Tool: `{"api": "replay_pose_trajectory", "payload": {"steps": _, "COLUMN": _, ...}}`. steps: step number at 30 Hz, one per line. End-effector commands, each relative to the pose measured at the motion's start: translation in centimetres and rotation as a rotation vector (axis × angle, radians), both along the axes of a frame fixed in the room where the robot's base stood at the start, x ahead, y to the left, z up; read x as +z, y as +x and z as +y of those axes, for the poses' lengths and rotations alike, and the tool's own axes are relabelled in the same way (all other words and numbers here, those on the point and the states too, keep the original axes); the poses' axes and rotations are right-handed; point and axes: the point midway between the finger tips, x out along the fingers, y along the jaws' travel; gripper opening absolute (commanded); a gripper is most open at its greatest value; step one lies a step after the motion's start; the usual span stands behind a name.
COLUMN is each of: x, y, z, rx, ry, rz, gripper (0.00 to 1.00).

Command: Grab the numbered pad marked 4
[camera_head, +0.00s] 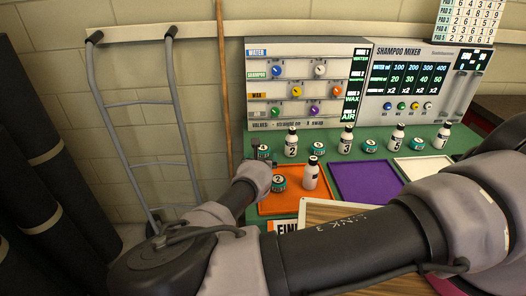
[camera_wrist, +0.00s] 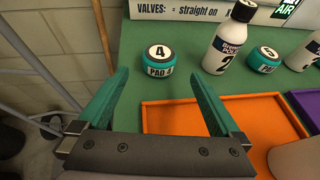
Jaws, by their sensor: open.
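The pad marked 4 (camera_wrist: 159,68) is a short teal and black round pad with a white numbered top. It stands upright on the green bench, ahead of my gripper (camera_wrist: 158,88) in the wrist view. My gripper is open and empty, its two teal fingers spread to the left and right, with the pad lined up between them, just beyond the tips. In the head view my gripper (camera_head: 263,168) is at the bench's left end, partly hidden by my own wrist, and the pad (camera_head: 263,151) shows small behind it.
A white bottle marked 2 (camera_wrist: 229,42) stands close right of the pad, with another pad (camera_wrist: 264,60) beyond. An orange tray (camera_wrist: 158,118) lies nearer; it holds a pad (camera_head: 279,183) and a bottle (camera_head: 311,174). The valve panel (camera_head: 300,122) stands behind.

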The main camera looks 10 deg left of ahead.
Motion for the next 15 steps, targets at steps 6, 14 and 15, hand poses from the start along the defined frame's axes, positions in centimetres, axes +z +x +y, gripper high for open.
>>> {"api": "replay_pose_trajectory", "payload": {"steps": 6, "x": -0.7, "y": 1.7, "z": 0.1, "rx": -0.001, "ry": 0.001, "rz": 0.0, "gripper": 1.0}}
{"api": "replay_pose_trajectory", "payload": {"steps": 14, "x": -2.1, "y": 5.1, "z": 0.5, "rx": -0.001, "ry": 0.0, "rz": 0.0, "gripper": 1.0}}
{"api": "replay_pose_trajectory", "payload": {"steps": 15, "x": -2.2, "y": 5.4, "z": 0.6, "rx": 0.0, "ry": 0.0, "rz": 0.0, "gripper": 1.0}}
